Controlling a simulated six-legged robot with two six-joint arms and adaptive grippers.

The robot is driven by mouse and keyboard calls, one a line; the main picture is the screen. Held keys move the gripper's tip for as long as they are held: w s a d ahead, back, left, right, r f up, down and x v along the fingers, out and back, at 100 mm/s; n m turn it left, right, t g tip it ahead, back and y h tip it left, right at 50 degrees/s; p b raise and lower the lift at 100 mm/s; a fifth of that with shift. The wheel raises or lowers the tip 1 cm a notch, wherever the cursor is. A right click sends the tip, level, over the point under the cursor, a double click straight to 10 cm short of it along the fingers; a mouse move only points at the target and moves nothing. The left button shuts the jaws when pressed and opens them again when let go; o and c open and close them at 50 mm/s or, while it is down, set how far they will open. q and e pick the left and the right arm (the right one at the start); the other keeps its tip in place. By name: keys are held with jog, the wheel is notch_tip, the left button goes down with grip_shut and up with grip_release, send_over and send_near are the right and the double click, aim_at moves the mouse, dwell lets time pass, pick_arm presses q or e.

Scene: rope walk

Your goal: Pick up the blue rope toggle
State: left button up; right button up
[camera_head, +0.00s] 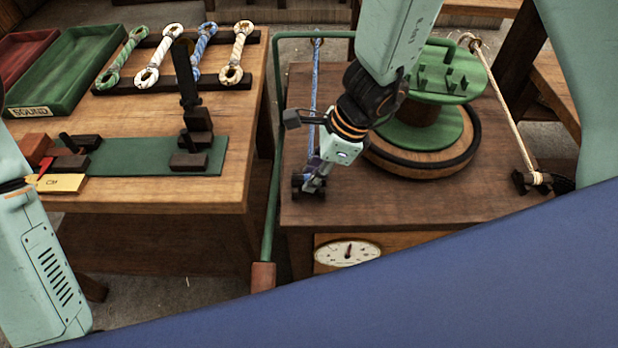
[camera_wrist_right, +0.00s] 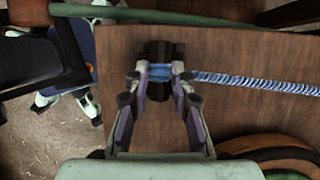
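The blue rope toggle (camera_wrist_right: 160,73) shows in the right wrist view as a blue-wrapped piece at a small dark block, with blue-and-white rope (camera_wrist_right: 255,82) running off to the right. In the head view the same rope (camera_head: 315,75) runs from the green rail down to my right gripper (camera_head: 311,182), low over the brown table. My right gripper (camera_wrist_right: 160,72) has its fingertips on both sides of the blue part, and they look closed against it. The fingers and arm partly hide the toggle in the head view. My left gripper is outside both views.
A green reel (camera_head: 425,130) on a round wooden base stands right of my right gripper. A cream rope (camera_head: 505,100) ends at another dark block (camera_head: 535,182). The left bench holds a green tray (camera_head: 70,75), several rope pieces and a green mat (camera_head: 130,155). A dial (camera_head: 347,253) sits below the table edge.

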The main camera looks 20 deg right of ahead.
jog(key=shift+s+a+r, duration=0.1)
grip_shut()
